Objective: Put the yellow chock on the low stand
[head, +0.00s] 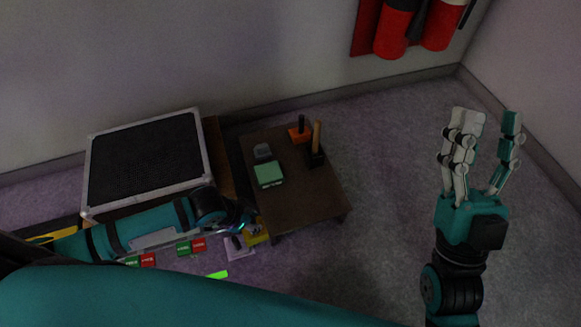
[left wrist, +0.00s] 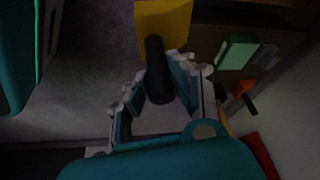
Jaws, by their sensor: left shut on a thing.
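The yellow chock (left wrist: 165,20) has a black handle (left wrist: 158,70). In the left wrist view, my left gripper (left wrist: 156,78) has its fingers closed around that handle. In the head view, my left gripper (head: 243,222) is at the near left edge of the low stand, partly hiding the yellow chock (head: 258,234). The low stand (head: 310,195) is a dark brown low table, its near part bare. I cannot tell the chock's height against the stand top. My right gripper (head: 488,135) is open and empty, far right of the stand.
On the stand are a green block (head: 268,174), a grey block (head: 262,151), an orange piece with a black handle (head: 299,131) and a dark piece with a wooden handle (head: 316,148). A black-topped metal-edged case (head: 150,160) stands left. Floor right of the stand is clear.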

